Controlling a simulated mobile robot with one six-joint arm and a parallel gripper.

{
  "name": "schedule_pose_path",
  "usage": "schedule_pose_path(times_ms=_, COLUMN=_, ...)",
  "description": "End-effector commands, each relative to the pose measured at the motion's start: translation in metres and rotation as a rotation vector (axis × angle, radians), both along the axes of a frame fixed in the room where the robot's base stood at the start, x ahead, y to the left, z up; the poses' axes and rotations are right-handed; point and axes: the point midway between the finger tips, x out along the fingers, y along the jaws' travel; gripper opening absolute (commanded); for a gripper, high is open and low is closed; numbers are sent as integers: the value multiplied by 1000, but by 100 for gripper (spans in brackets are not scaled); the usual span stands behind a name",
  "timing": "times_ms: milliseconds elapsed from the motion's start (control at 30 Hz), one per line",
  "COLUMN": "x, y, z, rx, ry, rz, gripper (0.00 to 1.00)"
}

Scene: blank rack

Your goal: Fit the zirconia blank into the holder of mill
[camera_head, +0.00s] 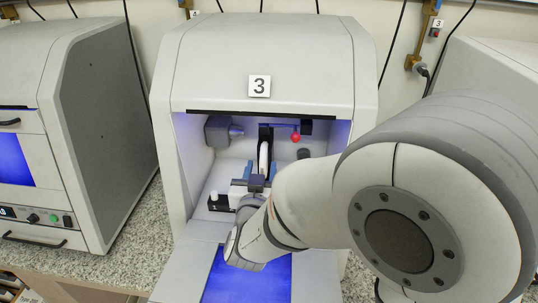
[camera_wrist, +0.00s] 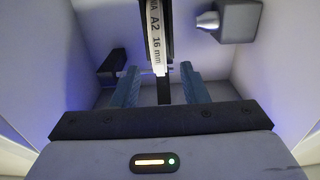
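The zirconia blank (camera_head: 263,158) is a white disc seen nearly edge-on inside mill 3 (camera_head: 262,62). In the wrist view the blank (camera_wrist: 156,35) shows its rim, marked "A2 16 mm". It stands upright against the dark holder (camera_head: 266,133), which also shows around it in the wrist view; how fully it is seated cannot be told. My gripper (camera_wrist: 162,74) has its two blue-grey fingers spread, with a gap on each side of the blank's line. It reaches in through the mill's open front, just before the blank, and holds nothing.
A grey spindle (camera_head: 222,131) sticks out at the chamber's upper left. A red ball knob (camera_head: 295,138) is right of the holder. The lowered door (camera_head: 246,279) lies in front under my arm. Another mill (camera_head: 98,125) stands at left.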

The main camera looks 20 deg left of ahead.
Motion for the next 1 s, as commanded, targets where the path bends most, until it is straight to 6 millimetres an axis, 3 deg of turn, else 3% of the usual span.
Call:
schedule_pose_path(times_ms=233, x=37, y=11, z=1, rx=-1, ry=1, rz=-1, gripper=40)
schedule_pose_path(times_ms=567, x=42, y=13, z=0, rx=0, ry=1, rz=1, gripper=39)
schedule_pose_path(times_ms=1000, x=41, y=14, z=0, rx=0, ry=1, rz=2, gripper=3)
